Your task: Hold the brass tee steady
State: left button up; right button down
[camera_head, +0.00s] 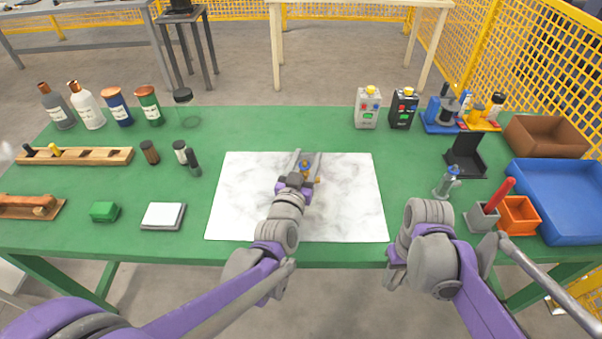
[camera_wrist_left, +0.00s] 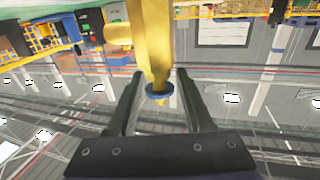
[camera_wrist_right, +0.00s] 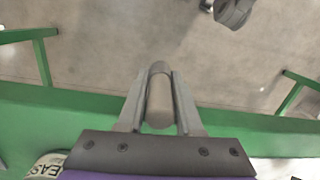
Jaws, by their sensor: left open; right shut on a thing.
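The brass tee (camera_head: 306,172), gold with a blue part, is over the white marbled mat (camera_head: 345,205) in the head view. My left gripper (camera_head: 306,158) is at it, with its fingers open on either side. In the left wrist view the tee (camera_wrist_left: 150,45) is a gold body with a blue ring, between the two spread fingers (camera_wrist_left: 158,92). Gaps show between fingers and tee. In the right wrist view my right gripper (camera_wrist_right: 158,100) is shut on a grey cylinder (camera_wrist_right: 160,100). In the head view the right fingertips cannot be made out.
Bottles (camera_head: 148,105) stand at the back left of the green table. A white pad (camera_head: 163,216) and green block (camera_head: 104,211) lie left of the mat. A blue tray (camera_head: 570,225), orange bin (camera_head: 517,214) and brown box (camera_head: 548,137) are on the right.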

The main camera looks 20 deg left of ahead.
pick_arm(q)
jog(key=shift+w, duration=0.75)
grip_shut()
dwell(0.9)
jog(key=shift+o, duration=1.3)
grip_release()
jog(key=shift+s, duration=0.15)
